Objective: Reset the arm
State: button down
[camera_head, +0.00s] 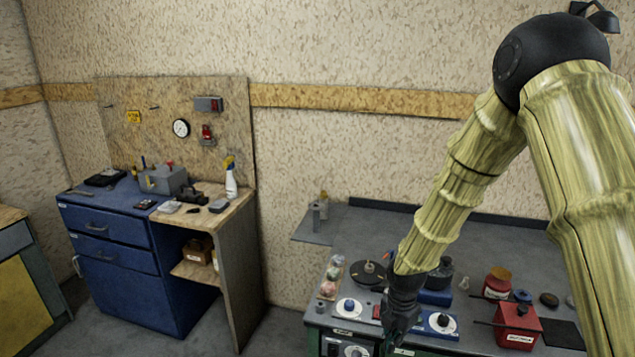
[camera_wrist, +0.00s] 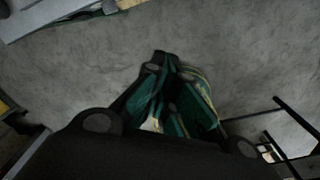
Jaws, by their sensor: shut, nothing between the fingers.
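My arm comes down from the upper right in the head view, bent at a black elbow joint. My gripper (camera_head: 393,338) hangs low at the front edge of the grey workbench (camera_head: 380,228), beside a white dial with a blue knob. It points downward, and its tips are partly lost near the bottom of the picture. In the wrist view my gripper (camera_wrist: 162,62) shows dark fingers with green sides, drawn together at the tips. I see nothing held between them. Grey floor lies behind the fingers.
The workbench carries a red box (camera_head: 517,326), a red jar (camera_head: 497,283), a dark round plate (camera_head: 368,274) and several small balls near my gripper. A blue drawer cabinet (camera_head: 120,255) stands at left. Open floor (camera_head: 285,325) lies between cabinet and workbench.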

jog(key=s+f+m+y+b, duration=0.1)
jog(key=s+f+m+b, duration=0.1)
jog(key=s+f+m, duration=0.55)
jog(key=s+f+m+b, duration=0.1)
jog(key=s+f+m, duration=0.3)
jog(key=f, duration=0.6)
jog(key=s+d+f+m+b, duration=0.1)
jog(key=s+f+m, duration=0.2)
jog(key=s+m, duration=0.2)
jog(key=s+d+f+m+b, duration=0.1)
jog(key=s+f+m, duration=0.3)
jog(key=s, duration=0.6)
jog(key=s+d+f+m+h+b, duration=0.1)
jog(key=s+f+m+b, duration=0.1)
jog(key=s+f+m, duration=0.2)
jog(key=s+m, duration=0.2)
jog(key=s, duration=0.2)
jog(key=shift+d, duration=0.25)
jog(key=shift+s+f, duration=0.1)
